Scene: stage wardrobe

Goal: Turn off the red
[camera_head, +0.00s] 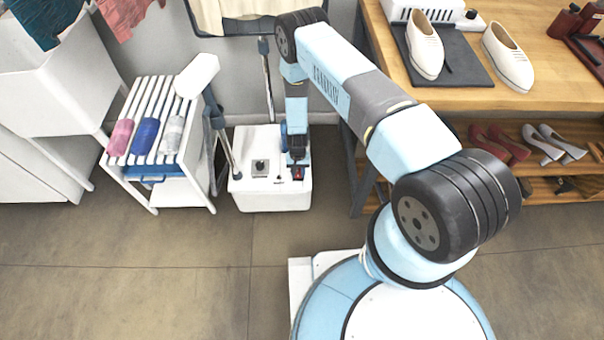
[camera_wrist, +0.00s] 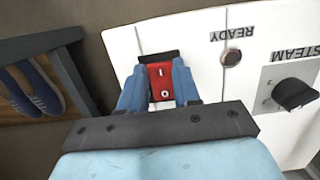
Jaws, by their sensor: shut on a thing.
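A red rocker switch (camera_wrist: 160,80) marked I and O sits in a black frame on the white steamer base. In the wrist view my gripper (camera_wrist: 159,88) has its two blue fingers on either side of the switch, shut on it. Which side of the rocker is pressed in, I cannot tell. In the head view my gripper (camera_head: 297,167) points down at the right part of the white steamer base (camera_head: 270,199). Only a small bit of red (camera_head: 298,172) shows there.
A steamer pole and a white steamer head (camera_head: 197,75) stand left of my gripper. A white slatted rack (camera_head: 150,95) is farther left, and a wooden table (camera_head: 540,98) is right.

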